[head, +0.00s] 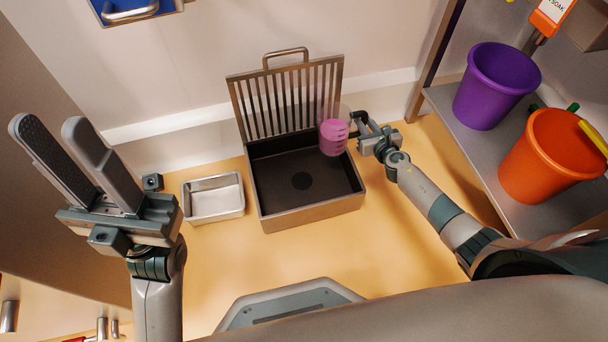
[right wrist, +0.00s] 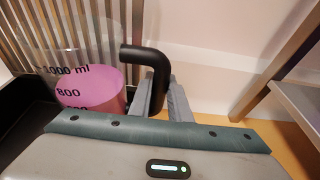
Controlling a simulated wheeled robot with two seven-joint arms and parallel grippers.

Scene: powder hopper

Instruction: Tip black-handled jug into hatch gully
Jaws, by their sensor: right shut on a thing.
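The clear jug with a black handle (head: 334,135) holds pink liquid and is held over the right rear part of the hatch gully. In the right wrist view the jug (right wrist: 90,90) shows volume marks, with pink up to about the 800 mark, and looks close to upright. My right gripper (head: 365,138) is shut on the jug's black handle (right wrist: 150,60). The hatch gully (head: 310,215) is a dark square basin with a metal rim. Its slatted grate lid (head: 285,100) stands open at the back. My left gripper (head: 75,165) is raised at the left, open and empty.
A small metal tray (head: 213,198) sits left of the gully. A purple bucket (head: 495,85) and an orange bucket (head: 550,155) stand on a grey shelf (head: 470,135) at the right. The floor in front of the gully is largely clear.

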